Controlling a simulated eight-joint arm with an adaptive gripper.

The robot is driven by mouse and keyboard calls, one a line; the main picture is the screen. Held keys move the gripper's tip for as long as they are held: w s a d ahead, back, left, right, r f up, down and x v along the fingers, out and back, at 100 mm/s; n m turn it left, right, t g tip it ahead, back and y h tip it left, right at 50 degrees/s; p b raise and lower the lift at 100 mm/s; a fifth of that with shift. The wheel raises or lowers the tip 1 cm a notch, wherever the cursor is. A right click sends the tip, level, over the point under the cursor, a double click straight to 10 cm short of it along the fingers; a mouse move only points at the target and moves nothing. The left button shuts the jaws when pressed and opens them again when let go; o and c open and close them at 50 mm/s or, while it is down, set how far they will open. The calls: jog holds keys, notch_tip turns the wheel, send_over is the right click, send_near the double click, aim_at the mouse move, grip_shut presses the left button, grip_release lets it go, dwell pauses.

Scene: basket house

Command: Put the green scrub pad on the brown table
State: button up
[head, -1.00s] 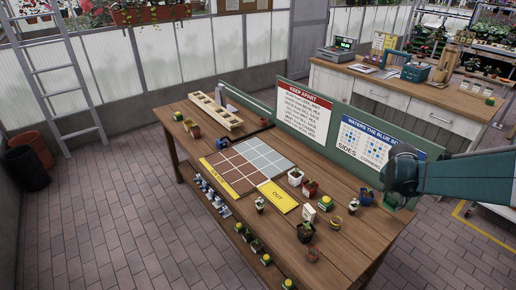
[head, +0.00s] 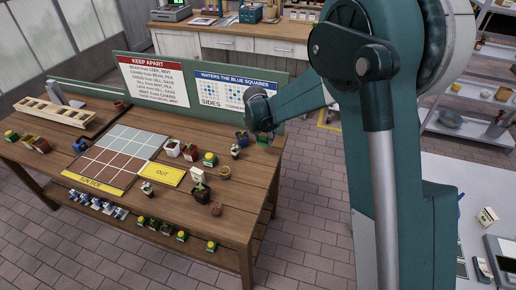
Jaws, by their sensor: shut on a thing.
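The brown wooden table (head: 240,196) stands at the left and centre of the head view, with pots and a marked grid on it. My gripper (head: 264,137) is small and dark at the end of my teal arm, by the right end of the green sign board and near the table's back right corner. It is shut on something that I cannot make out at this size. I cannot pick out the green scrub pad anywhere in the view. I cannot tell whether my gripper touches the table.
Several small pots stand near a yellow OUT card (head: 161,175) on the table. The green sign board (head: 190,95) rises along its back edge. A white-fronted counter (head: 265,45) stands behind. A pale surface with a small carton (head: 487,217) is at the lower right.

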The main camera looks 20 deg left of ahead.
aim_at(263, 141)
jog(key=shift+f, duration=1.85)
jog(key=shift+f+b, duration=0.4)
jog(key=shift+f, duration=1.5)
jog(key=shift+f, duration=0.15)
jog(key=o, duration=0.8)
jog(key=shift+p+v, duration=0.65)
jog(key=shift+v, duration=5.55)
jog(key=shift+d, duration=0.1)
